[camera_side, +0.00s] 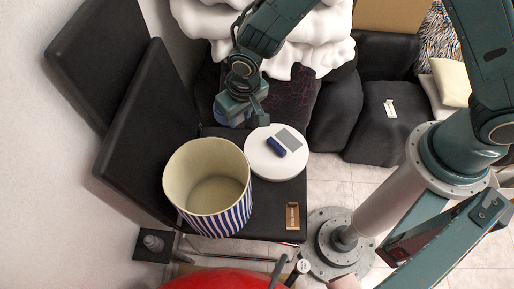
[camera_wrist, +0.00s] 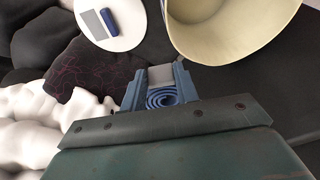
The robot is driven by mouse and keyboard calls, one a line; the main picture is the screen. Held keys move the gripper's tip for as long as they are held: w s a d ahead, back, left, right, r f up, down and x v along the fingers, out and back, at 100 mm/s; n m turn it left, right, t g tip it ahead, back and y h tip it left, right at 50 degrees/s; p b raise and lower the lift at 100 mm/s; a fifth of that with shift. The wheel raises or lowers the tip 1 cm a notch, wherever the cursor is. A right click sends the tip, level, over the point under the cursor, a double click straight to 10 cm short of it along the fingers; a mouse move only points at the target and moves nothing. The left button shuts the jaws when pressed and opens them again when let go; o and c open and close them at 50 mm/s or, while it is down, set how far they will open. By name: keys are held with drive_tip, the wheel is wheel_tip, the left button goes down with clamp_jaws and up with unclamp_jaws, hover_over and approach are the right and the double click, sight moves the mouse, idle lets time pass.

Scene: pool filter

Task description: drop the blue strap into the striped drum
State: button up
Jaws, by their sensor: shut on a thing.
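A rolled blue strap (camera_wrist: 162,97) sits between the two fingers of my gripper (camera_wrist: 159,78) in the wrist view. The gripper is shut on it; a pale grey patch shows just beyond the coil. In the side view my gripper (camera_side: 243,112) hangs above and behind the striped drum, left of the round white top; the strap is hard to make out there. The striped drum (camera_side: 232,217) has blue and white stripes, an open top and a cream inside that looks empty. Its cream wall (camera_wrist: 225,40) also shows at the upper right of the wrist view, beyond the gripper.
A round white top (camera_side: 263,168) right of the drum carries a dark blue object (camera_side: 277,147) and a grey card (camera_side: 289,139). A small brown box (camera_side: 292,216) lies near the black surface's front edge. Black panels (camera_side: 150,135) stand left; white bulky folds (camera_side: 300,45) lie behind.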

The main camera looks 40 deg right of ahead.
drive_tip(key=s+a+f, duration=0.2)
drive_tip(key=s+a, duration=0.4)
drive_tip(key=a, duration=0.5)
drive_tip(key=shift+a+f, duration=0.2)
drive_tip(key=shift+f, duration=0.15)
drive_tip(key=shift+f, duration=2.95)
drive_tip(key=o, duration=1)
drive_tip(key=shift+r, duration=0.1)
